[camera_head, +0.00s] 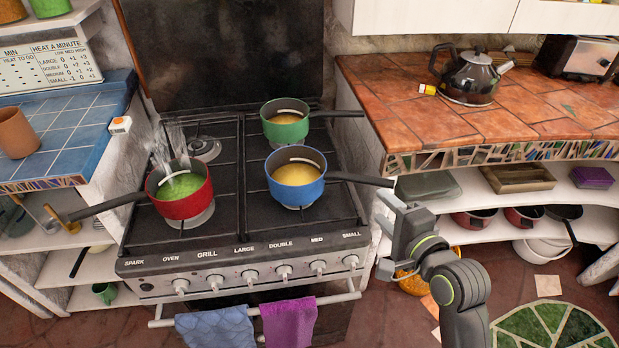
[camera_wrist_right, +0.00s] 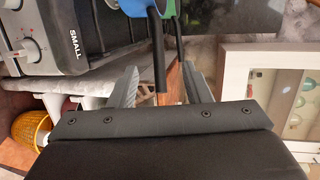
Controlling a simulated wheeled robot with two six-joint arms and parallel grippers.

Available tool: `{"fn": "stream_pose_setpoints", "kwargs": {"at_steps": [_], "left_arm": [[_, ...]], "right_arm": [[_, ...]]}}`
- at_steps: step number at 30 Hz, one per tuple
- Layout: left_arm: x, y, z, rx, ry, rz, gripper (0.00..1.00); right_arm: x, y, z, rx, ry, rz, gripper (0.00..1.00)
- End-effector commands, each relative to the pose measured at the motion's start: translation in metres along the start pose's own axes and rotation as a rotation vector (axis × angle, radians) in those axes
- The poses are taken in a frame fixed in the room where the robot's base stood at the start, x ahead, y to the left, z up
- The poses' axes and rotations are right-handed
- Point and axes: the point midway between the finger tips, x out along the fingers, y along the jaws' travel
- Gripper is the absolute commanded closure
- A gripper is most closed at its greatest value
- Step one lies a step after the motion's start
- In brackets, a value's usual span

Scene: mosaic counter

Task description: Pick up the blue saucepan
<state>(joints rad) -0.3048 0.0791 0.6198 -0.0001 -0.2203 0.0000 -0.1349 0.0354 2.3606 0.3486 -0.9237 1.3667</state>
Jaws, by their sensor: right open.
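The blue saucepan (camera_head: 297,195) stands upright on the front right burner of the stove, with yellow-orange liquid inside. Its black handle (camera_head: 355,179) points right, past the stove edge. My right gripper (camera_head: 386,208) is open and empty beside the handle's free end. In the right wrist view the blue pan's wall (camera_wrist_right: 133,7) shows at the top, and its handle comes down between the spread fingers (camera_wrist_right: 160,72). I cannot tell whether a finger touches the handle. My left gripper is not in view.
A green saucepan (camera_head: 285,130) stands behind, its handle also pointing right. A steaming red saucepan (camera_head: 183,207) is on the left. The stove (camera_head: 240,257) has front knobs and a towel rail. A tiled counter (camera_head: 430,117) with a kettle (camera_head: 468,77) lies right, above pan shelves.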

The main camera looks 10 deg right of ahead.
Motion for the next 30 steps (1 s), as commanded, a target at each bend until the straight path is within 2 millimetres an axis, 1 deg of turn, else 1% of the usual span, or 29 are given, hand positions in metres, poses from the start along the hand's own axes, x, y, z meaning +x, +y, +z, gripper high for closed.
{"fn": "stream_pose_setpoints", "kwargs": {"at_steps": [1, 3, 9, 12, 19, 27, 30], "left_arm": [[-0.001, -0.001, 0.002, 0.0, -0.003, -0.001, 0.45], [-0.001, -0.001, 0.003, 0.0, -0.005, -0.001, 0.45], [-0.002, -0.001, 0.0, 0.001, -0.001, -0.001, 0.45], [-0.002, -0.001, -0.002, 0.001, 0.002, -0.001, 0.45], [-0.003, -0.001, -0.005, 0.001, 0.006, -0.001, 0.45], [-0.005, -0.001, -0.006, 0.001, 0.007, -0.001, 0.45], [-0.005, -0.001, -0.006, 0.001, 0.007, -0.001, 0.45]], "right_arm": [[0.012, -0.001, 0.001, 0.001, -0.001, -0.001, 0.56], [0.026, -0.001, 0.0, 0.002, -0.002, -0.001, 0.56], [0.062, 0.0, 0.0, -0.001, 0.0, 0.0, 0.56], [0.072, 0.0, 0.0, -0.001, 0.0, 0.001, 0.56], [0.085, 0.001, -0.001, -0.001, 0.0, 0.0, 0.56], [0.119, 0.003, -0.002, -0.001, 0.0, 0.0, 0.56], [0.127, 0.003, -0.002, -0.001, 0.001, 0.0, 0.56]]}}
